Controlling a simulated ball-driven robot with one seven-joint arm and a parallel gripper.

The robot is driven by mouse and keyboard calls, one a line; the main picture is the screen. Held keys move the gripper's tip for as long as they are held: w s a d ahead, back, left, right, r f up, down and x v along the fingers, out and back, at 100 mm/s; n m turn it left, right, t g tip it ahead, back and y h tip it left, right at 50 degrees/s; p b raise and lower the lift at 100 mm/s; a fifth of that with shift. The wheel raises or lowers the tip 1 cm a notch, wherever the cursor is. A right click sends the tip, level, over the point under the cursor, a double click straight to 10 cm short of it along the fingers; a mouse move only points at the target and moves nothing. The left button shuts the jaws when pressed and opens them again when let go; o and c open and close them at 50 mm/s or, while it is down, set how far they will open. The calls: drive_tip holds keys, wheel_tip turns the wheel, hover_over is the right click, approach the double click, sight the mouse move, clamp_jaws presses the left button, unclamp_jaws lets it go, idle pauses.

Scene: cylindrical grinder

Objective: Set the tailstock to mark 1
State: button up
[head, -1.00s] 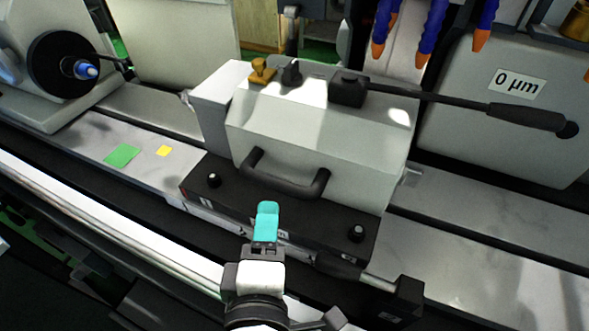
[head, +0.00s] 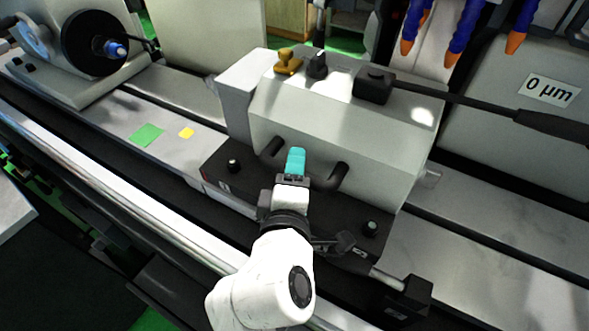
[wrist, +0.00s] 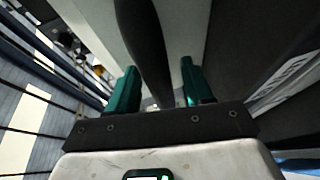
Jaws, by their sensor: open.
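The tailstock (head: 335,145) is a pale grey block on a black base (head: 215,165), standing on the machine's grey slideway. A black bar handle (head: 335,177) runs across its front face. My gripper (head: 295,160) has teal fingers and is at the handle, in front of its middle. In the wrist view my gripper (wrist: 155,88) has its two fingers apart, with the dark handle bar (wrist: 146,50) lying between them. Whether the fingers touch the bar cannot be told.
A brass knob (head: 288,62) and a long black lever (head: 460,98) sit on top of the tailstock. A workhead with a black disc (head: 95,43) stands at the left. Blue and orange nozzles (head: 460,35) hang above.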

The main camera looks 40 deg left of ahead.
drive_tip(key=shift+c, duration=0.3)
clamp_jaws()
idle(0.4)
